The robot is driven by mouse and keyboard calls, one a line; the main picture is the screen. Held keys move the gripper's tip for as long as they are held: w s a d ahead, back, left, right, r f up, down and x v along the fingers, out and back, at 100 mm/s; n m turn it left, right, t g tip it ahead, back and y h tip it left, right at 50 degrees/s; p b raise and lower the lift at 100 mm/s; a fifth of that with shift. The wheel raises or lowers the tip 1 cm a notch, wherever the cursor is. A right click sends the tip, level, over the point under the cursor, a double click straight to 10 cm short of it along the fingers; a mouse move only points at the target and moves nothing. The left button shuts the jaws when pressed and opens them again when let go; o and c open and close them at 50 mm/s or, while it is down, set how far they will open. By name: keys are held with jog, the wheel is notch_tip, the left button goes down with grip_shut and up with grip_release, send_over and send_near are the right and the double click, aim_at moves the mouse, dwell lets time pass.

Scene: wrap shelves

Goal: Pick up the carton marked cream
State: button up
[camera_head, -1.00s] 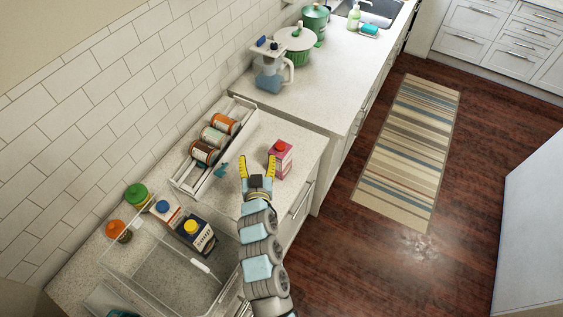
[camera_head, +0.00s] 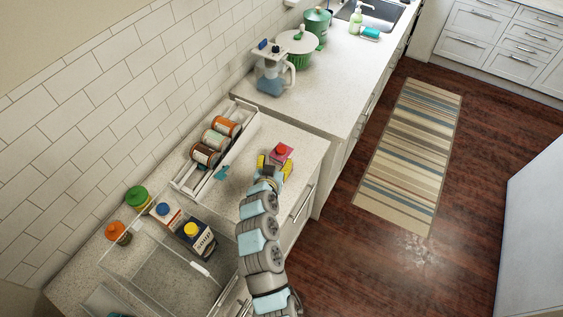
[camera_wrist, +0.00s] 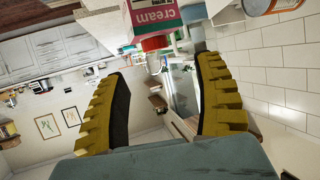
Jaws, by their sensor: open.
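The carton marked cream (camera_head: 282,154) is pink and white with a red cap and stands on the counter near its front edge. In the wrist view the carton (camera_wrist: 153,17) is upside down at the top, its word "cream" readable and its red cap pointing toward me. My gripper (camera_head: 274,165) is open, its yellow fingers on the near side of the carton. In the wrist view the gripper (camera_wrist: 163,75) has its fingers spread wide, with the carton ahead of the gap between them. Nothing is held. I cannot tell whether a finger touches the carton.
A white rack (camera_head: 184,187) with several jars lies left of the carton. A yellow-capped carton (camera_head: 200,240) and a blue-capped carton (camera_head: 166,215) stand nearer, by a clear bin (camera_head: 130,265). A blue pitcher (camera_head: 271,78) stands farther back. The counter around the cream carton is mostly clear.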

aim_at(281, 151)
jog(key=shift+x, duration=0.75)
jog(key=shift+w+d+f+p, duration=0.2)
jog(key=shift+w+f+p, duration=0.1)
jog(key=shift+w, duration=0.25)
jog(key=shift+w, duration=0.15)
jog(key=shift+d+p+x, duration=0.25)
jog(key=shift+p+x, duration=0.5)
jog(key=shift+x, duration=1.7)
jog(key=shift+f, duration=0.1)
grip_shut()
